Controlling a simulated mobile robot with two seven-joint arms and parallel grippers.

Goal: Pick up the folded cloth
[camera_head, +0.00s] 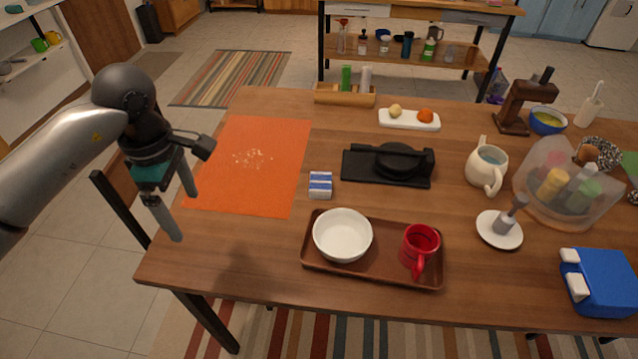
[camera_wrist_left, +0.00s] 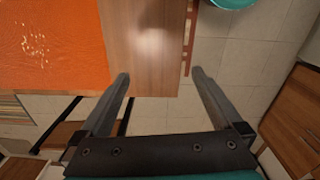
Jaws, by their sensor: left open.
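A small block with blue and white stripes, which looks like the folded cloth (camera_head: 320,185), lies on the table just right of the orange mat, behind the brown tray. It does not show in the left wrist view. My left gripper (camera_head: 185,217) is open and empty near the table's left edge, left of the cloth and apart from it. In the left wrist view its two fingers (camera_wrist_left: 160,76) are spread wide with nothing between them, over the table edge and floor. My right gripper is not in view.
The orange mat (camera_head: 225,190) with crumbs lies at the left. The brown tray (camera_head: 385,272) holds a white bowl (camera_head: 342,235) and a red mug (camera_head: 420,247). A black press-like device (camera_head: 390,165) stands right of the cloth. Bare table lies around the cloth.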

